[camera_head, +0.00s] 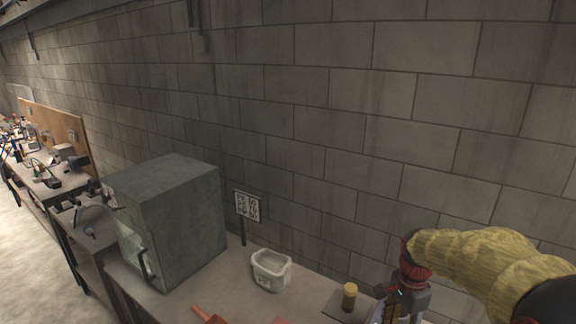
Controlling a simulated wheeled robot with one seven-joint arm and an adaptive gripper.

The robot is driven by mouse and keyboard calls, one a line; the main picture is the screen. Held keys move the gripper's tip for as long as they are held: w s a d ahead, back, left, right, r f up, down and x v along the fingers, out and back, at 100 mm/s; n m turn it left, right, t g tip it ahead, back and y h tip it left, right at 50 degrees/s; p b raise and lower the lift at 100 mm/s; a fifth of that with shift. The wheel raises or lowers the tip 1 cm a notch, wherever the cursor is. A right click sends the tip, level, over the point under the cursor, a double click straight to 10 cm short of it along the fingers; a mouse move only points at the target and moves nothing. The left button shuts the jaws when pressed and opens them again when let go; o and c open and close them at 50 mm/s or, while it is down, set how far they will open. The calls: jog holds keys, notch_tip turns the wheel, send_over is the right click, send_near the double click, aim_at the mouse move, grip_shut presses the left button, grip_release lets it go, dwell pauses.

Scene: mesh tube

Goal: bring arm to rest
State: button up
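My arm, in a yellow cover, reaches in from the right edge of the head view. My gripper (398,312) hangs down at the bottom edge, right of centre. Its fingertips are partly cut off by the frame, so I cannot tell whether it is open or shut, or whether it holds anything. A small tan cylinder (349,296) stands upright on a dark flat plate (338,309) just left of the gripper, apart from it.
A grey box-shaped cabinet (170,215) with a handled front stands on the bench (225,290). A white open container (271,270), a marker sign (247,206) and an orange item (207,316) are nearby. A block wall (330,130) runs close behind. Cluttered benches (45,180) extend left.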

jog(key=s+a+n+t+b, duration=0.3)
jog(key=s+n+b, duration=0.4)
jog(key=s, duration=0.3)
jog(key=s+a+f+n+t+b, duration=0.1)
jog(key=s+a+n+t+b, duration=0.1)
jog(key=s+a+n+b, duration=0.4)
jog(key=s+n+b, duration=0.1)
jog(key=s+n, duration=0.1)
jog(key=s, duration=0.3)
jog(key=shift+a+t, duration=0.2)
jog(key=shift+t, duration=0.2)
